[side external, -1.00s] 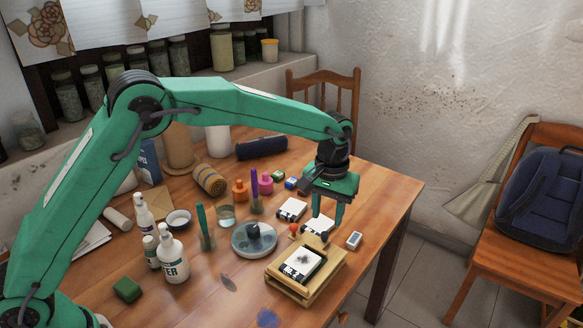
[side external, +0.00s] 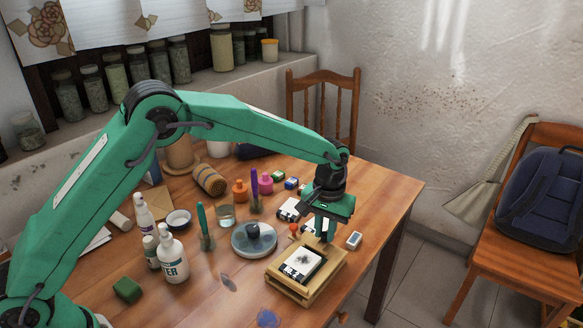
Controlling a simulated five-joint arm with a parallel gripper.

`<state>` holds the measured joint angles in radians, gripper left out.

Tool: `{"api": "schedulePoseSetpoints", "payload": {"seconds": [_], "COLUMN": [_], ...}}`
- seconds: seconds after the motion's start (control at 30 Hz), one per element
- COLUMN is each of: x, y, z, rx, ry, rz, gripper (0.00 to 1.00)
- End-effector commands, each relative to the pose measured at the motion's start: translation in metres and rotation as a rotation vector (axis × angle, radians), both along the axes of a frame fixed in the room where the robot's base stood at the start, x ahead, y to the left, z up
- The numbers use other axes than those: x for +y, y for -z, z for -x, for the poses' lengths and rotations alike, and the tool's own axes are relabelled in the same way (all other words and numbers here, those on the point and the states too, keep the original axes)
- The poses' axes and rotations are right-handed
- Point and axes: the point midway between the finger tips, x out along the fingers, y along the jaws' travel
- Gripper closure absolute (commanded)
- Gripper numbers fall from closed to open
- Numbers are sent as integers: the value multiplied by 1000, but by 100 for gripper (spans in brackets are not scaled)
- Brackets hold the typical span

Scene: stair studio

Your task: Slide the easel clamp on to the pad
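A small wooden easel (side external: 334,267) lies low on the table near its front right. A white pad (side external: 303,261) with a dark grey blot and a black, lettered lower edge rests on it. I cannot pick out the clamp clearly from the easel's wood; the far end of the easel is partly behind my fingers. My gripper (side external: 325,233) points down at the easel's far edge, beyond the pad. Its fingers look close together, but the view is too small to show a gap or whether they touch anything.
A round grey dish (side external: 254,245) with a dark knob stands just left of the easel. A small white box (side external: 354,240) sits to its right. White-and-black blocks (side external: 289,209) lie behind. A white bottle (side external: 172,257) stands further left.

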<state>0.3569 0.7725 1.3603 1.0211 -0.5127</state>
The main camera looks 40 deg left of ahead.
Motion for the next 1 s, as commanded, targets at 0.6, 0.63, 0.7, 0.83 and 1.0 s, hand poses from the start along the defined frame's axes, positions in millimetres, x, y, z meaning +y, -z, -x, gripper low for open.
{"api": "schedulePoseSetpoints", "payload": {"seconds": [0.6,0.63,0.7,0.83,1.0], "x": [-1,-1,-1,-1,-1], "y": [0,0,0,0,0], "z": [18,19,19,20,20], "rx": [3,3,4,7,7], "ry": [3,3,3,3,3], "rz": [-1,-1,-1,-3,-3], "gripper": [100,100,100,100,61]}}
